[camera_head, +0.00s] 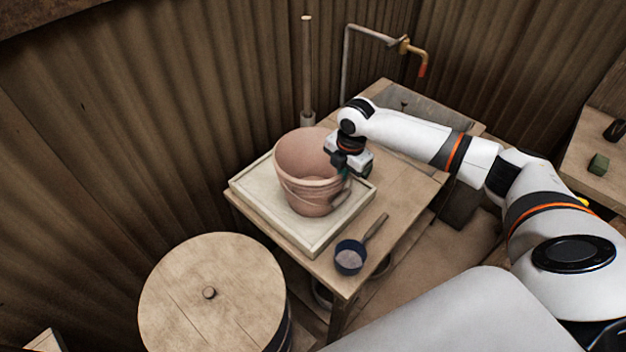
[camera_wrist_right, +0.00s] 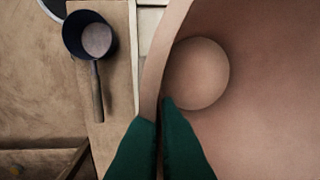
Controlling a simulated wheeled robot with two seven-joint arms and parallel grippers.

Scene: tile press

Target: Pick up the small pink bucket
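The pink bucket (camera_head: 300,178) stands on a pale square tray (camera_head: 262,212) on the wooden table. My right gripper (camera_head: 344,176) is at the bucket's right side, near its rim. In the right wrist view the bucket's inside and round bottom (camera_wrist_right: 240,110) fill the right half. The two green fingertips (camera_wrist_right: 161,122) straddle the thin bucket wall, one outside and one inside, with only a narrow gap between them. They look shut on the wall; the exact contact is partly hidden. My left gripper is not in view.
A dark blue ladle (camera_head: 349,257) lies on the table's front corner and also shows in the wrist view (camera_wrist_right: 88,38). A round wooden lid (camera_head: 225,292) tops a barrel at lower left. A bent pipe (camera_head: 372,34) and a corrugated wall stand behind.

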